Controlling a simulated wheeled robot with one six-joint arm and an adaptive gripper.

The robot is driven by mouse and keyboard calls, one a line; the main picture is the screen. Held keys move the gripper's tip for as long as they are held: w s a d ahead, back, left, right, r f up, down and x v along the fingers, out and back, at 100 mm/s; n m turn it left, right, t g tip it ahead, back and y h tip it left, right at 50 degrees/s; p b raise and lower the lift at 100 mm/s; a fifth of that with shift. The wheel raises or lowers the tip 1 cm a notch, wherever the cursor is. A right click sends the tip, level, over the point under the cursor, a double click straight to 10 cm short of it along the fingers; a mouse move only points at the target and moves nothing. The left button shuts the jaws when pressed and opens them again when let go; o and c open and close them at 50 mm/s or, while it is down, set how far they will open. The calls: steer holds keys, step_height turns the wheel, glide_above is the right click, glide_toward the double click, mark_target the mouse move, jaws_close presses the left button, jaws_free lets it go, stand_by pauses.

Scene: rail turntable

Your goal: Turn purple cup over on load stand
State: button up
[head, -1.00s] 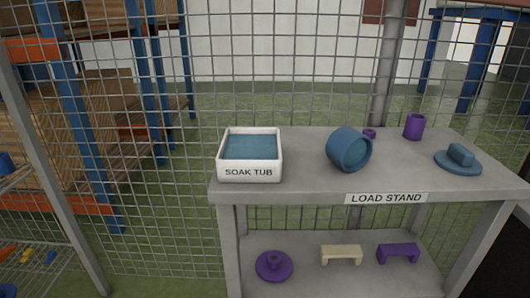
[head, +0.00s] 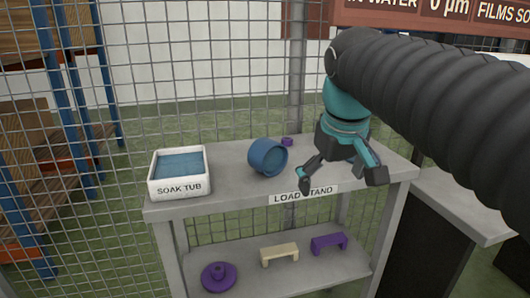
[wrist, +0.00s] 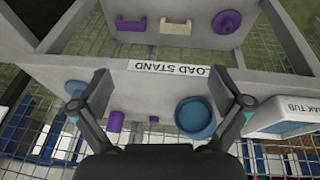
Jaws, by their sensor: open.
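The purple cup (wrist: 115,121) shows in the wrist view on the load stand (wrist: 140,88), beside my left-hand finger there. In the head view it is hidden behind my gripper (head: 341,181). Which end of the cup faces up is too small to tell. My gripper is open and empty, above the stand top with its fingers spread; in the wrist view the fingers (wrist: 162,95) stand wide apart. The cup is not between closed fingers.
A large blue cup (head: 267,157) lies tilted on the stand, near a small purple piece (head: 287,141). The white soak tub (head: 180,190) is at the left end. The lower shelf holds a purple disc (head: 219,277), a cream bridge (head: 279,255) and a purple bridge (head: 328,243). Wire mesh stands behind.

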steer(key=w+a+r+n+g+p, duration=0.1)
steer(key=w+a+r+n, duration=0.1)
steer(key=w+a+r, duration=0.55)
steer(key=n+g+h+p, duration=0.1)
steer(key=n, duration=0.1)
glide_toward(268, 169)
steer(key=f+b, duration=0.1)
steer(key=b, duration=0.1)
steer(key=f+b, duration=0.3)
steer(key=f, duration=0.1)
steer(key=shift+w+d+f+b, duration=0.25)
steer(key=shift+w+b, duration=0.15)
steer(key=c, duration=1.2)
